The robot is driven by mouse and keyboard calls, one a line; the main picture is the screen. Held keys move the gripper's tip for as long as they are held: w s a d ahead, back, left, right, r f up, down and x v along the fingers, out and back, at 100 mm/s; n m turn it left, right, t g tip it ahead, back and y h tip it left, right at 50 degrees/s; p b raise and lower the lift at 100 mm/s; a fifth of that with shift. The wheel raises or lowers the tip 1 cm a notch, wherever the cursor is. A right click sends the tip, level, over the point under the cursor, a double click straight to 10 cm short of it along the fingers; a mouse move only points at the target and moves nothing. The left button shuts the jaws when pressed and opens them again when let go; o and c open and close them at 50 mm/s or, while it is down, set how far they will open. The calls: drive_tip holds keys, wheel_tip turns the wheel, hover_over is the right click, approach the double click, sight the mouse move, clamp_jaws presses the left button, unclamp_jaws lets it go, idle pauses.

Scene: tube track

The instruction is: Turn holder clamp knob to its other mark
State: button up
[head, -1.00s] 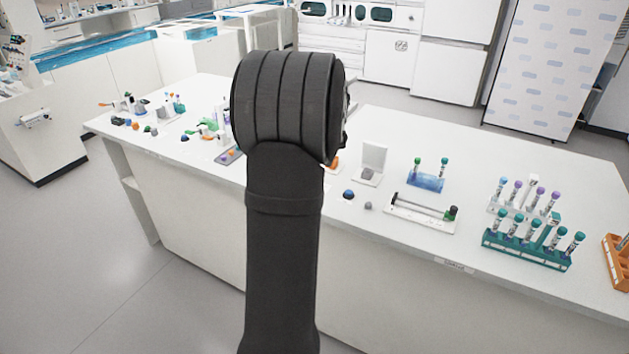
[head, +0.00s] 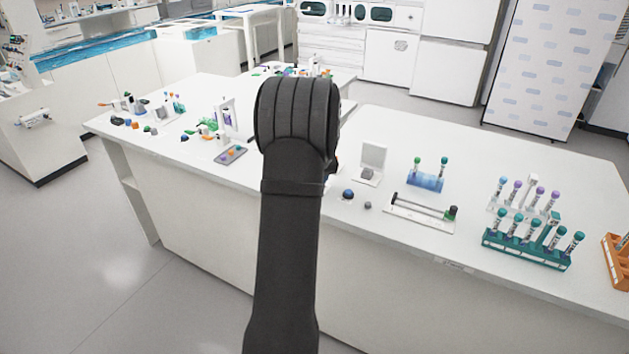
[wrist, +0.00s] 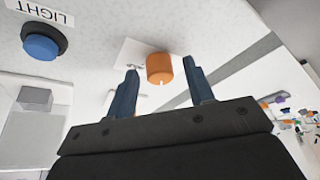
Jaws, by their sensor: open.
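An orange round knob (wrist: 159,68) stands on a white plate (wrist: 128,52) in the wrist view, with a small pale mark at its lower edge. I take it for the clamp knob, but no label on it can be read. My gripper (wrist: 160,66) is open, its two blue fingers spread on either side of the knob in the picture. The knob appears beyond the fingertips; I see no contact. In the head view my arm hides the gripper and most of the knob's spot.
A blue knob (wrist: 40,44) labelled LIGHT sits beside the plate. A small white stand with a grey block (head: 369,165) is right of my arm. A blue tube rack (head: 425,181), a white rail fixture (head: 420,212) and a green tube rack (head: 526,250) stand further right.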

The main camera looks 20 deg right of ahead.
drive_tip(key=c, duration=1)
drive_tip(key=shift+m, duration=0.4)
drive_tip(key=m+h, duration=0.1)
drive_tip(key=m, duration=0.1)
drive_tip(key=shift+a+m, duration=0.15)
drive_tip(key=shift+m, duration=0.25)
drive_tip(key=m+g+h, duration=0.1)
drive_tip(key=m, duration=0.2)
drive_tip(key=shift+a+m+h, duration=0.1)
drive_tip(key=shift+m+h, duration=0.2)
drive_tip(key=shift+h, duration=0.1)
drive_tip(key=m+g, duration=0.1)
drive_tip(key=m, duration=0.2)
drive_tip(key=m+g+h, duration=0.1)
drive_tip(key=m, duration=0.2)
drive_tip(key=shift+w+m, duration=0.2)
drive_tip(key=shift+m, duration=0.1)
